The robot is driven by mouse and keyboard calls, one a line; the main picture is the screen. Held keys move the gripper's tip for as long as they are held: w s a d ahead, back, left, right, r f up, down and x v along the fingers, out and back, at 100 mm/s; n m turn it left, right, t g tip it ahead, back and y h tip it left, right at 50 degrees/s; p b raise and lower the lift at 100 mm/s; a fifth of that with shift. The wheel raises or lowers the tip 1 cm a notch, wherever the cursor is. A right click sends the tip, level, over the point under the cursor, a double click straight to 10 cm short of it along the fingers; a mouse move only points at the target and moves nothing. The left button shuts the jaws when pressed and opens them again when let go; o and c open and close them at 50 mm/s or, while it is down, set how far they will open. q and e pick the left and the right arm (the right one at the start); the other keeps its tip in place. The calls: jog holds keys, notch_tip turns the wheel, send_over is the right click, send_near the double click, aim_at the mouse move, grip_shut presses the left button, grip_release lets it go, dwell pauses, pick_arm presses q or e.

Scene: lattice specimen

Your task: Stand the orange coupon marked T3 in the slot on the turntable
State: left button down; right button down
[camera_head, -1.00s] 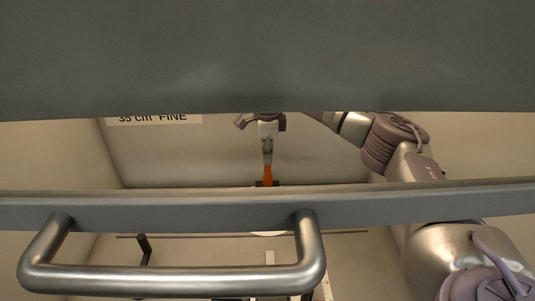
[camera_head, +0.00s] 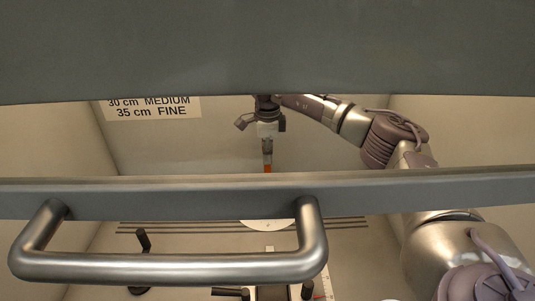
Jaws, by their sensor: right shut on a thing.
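My right gripper (camera_head: 267,164) hangs down in the enclosure, its arm coming in from the right. It is shut on the orange coupon (camera_head: 267,169). Only a thin orange strip of the coupon shows above the grey front bar; its lower part and its marking are hidden. Part of a white disc (camera_head: 268,225), which looks like the turntable, shows just below the bar. The slot is hidden, so I cannot tell whether the coupon is in it. My left gripper is not in view.
The grey bar (camera_head: 400,189) with its metal handle (camera_head: 170,269) crosses the front, and a grey panel (camera_head: 270,50) covers the top. A black post (camera_head: 143,240) stands at left on the floor. A lettered sign (camera_head: 152,108) is on the back wall.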

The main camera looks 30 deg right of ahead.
jog(key=shift+f+b, duration=0.45)
jog(key=shift+f, duration=0.5)
dwell(0.6)
jog(key=c, duration=0.7)
grip_release()
jog(key=shift+o, duration=0.2)
jog(key=shift+r+p, duration=1.95)
jog(key=shift+r, duration=0.6)
jog(key=shift+r, duration=0.1)
notch_tip(320, 180, up, 12)
jog(key=shift+f, duration=0.1)
